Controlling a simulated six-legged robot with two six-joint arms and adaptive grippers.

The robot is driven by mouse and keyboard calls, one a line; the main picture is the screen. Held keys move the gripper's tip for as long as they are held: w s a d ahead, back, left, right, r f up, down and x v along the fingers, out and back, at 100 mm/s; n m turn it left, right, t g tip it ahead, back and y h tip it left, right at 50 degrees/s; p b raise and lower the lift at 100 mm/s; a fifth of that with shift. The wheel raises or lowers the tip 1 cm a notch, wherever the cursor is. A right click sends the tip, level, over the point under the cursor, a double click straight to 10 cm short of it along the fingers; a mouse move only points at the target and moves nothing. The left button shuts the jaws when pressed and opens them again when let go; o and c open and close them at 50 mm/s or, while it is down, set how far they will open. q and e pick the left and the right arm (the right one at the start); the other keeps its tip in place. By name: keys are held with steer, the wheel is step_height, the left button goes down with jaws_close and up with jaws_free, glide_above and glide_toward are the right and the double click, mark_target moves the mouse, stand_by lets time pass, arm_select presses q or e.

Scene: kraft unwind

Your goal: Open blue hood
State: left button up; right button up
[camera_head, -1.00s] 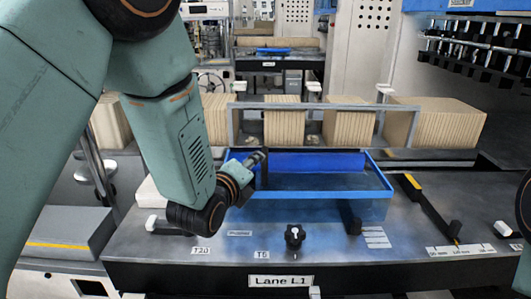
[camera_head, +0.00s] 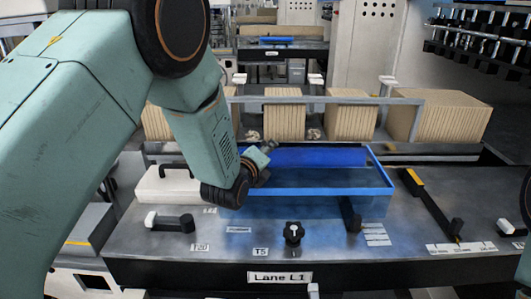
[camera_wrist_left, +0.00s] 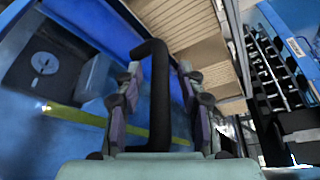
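The blue hood (camera_head: 320,207) is a see-through blue box on the Lane L1 bench and looks down. In the left wrist view, its blue panel (camera_wrist_left: 75,135) fills the left side. A black bar handle (camera_wrist_left: 160,95) runs between the two fingers of my left gripper (camera_wrist_left: 160,105). The fingers stand apart on either side of the handle, with a gap visible on the right; firm contact is not seen. In the head view, my left gripper (camera_head: 263,158) is at the hood's left end, and my wrist partly hides that end. My right gripper is not in view.
A black knob (camera_head: 293,233) and a black lever (camera_head: 350,214) are at the hood's front. A white block with a black handle (camera_head: 165,187) lies to the left. Brown stacks (camera_head: 350,120) stand behind a grey frame (camera_head: 330,100). A yellow-tipped black bar (camera_head: 430,203) lies right.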

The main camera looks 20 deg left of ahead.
arm_select(q)
steer(key=shift+s+a+r, duration=0.2)
steer(key=shift+s, duration=0.2)
steer(key=shift+s+a+r, duration=0.1)
steer(key=shift+s, duration=0.1)
steer(key=shift+c, duration=1.3)
steer(key=shift+w+d+f, duration=0.25)
steer(key=shift+w, duration=0.2)
steer(key=c, duration=0.5)
steer(key=shift+a, duration=0.1)
jaws_close()
